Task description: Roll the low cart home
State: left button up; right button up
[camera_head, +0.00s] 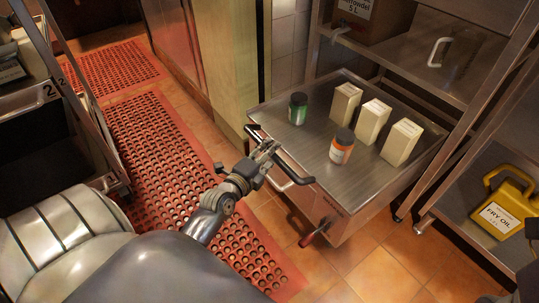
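The low cart (305,155) is a steel box with a flat rimmed top, standing at centre right on the tiled floor. A dark-ended bar handle (293,178) runs along its near left side. My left gripper (268,149) is at this handle, with its fingers closed around the bar as far as I can see. On the cart top stand a green jar (298,109), an orange jar with a dark lid (341,150) and three cream cartons (371,122), all upright. A red-ended part (313,235) shows low on the cart's front corner. My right gripper is not in view.
Steel shelving (470,75) stands close behind and right of the cart. A yellow fry oil jug (497,214) sits on its lower shelf. Red perforated mats (150,140) cover the floor at left. A tall cabinet (228,70) stands beyond. Bare tiles (385,270) lie in front.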

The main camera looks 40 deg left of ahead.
pick_arm(q)
jog(key=shift+w, duration=0.3)
grip_shut()
jog(key=shift+w, duration=0.1)
